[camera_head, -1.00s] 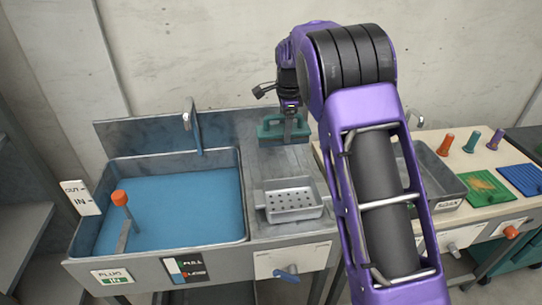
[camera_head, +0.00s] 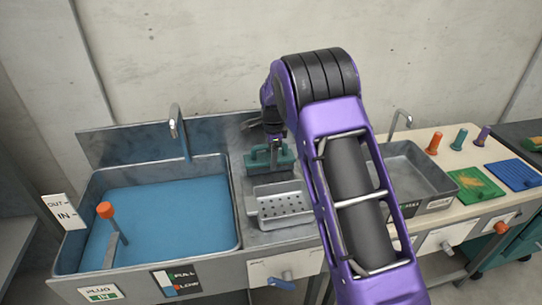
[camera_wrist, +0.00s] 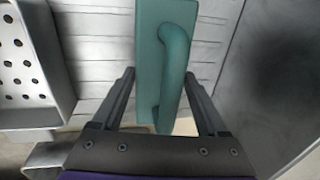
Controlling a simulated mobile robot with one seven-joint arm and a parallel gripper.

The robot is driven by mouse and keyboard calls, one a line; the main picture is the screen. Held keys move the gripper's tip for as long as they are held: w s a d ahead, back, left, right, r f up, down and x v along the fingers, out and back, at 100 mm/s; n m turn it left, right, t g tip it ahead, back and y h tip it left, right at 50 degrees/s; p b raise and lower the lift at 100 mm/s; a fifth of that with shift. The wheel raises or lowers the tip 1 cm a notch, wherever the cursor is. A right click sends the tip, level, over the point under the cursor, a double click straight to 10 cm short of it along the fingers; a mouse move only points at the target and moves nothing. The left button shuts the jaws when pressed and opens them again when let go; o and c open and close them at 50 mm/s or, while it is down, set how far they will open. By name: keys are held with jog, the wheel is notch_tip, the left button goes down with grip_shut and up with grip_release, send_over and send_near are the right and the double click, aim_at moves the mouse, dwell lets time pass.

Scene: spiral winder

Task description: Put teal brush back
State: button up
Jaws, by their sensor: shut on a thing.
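The teal brush (camera_head: 262,162) is in my gripper (camera_head: 273,146) over the grey drainboard (camera_head: 255,222), behind the perforated basket. In the wrist view, the brush (camera_wrist: 150,50) is a flat teal block with a curved handle (camera_wrist: 176,55). The handle lies between the two dark fingers of my gripper (camera_wrist: 160,76), which is shut on it. The brush's underside is hidden, so I cannot tell whether it touches the drainboard.
The perforated metal basket (camera_head: 254,206) stands just in front of the brush. A sink with blue water (camera_head: 170,215) is to the left, with a tap (camera_head: 180,130). An empty grey basin (camera_head: 400,165) is to the right. Green (camera_head: 477,188) and blue (camera_head: 512,176) pads lie farther right.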

jog(key=shift+f, duration=0.15)
jog(key=o, duration=1.2)
jog(key=r, duration=0.4)
jog(key=s+r, duration=0.1)
jog(key=r, duration=0.3)
jog(key=s+r, duration=0.1)
jog(key=r, duration=0.3)
jog(key=shift+s+d+p, duration=0.1)
jog(key=shift+d+p, duration=0.15)
jog(key=shift+p, duration=0.05)
jog(key=shift+r, duration=0.1)
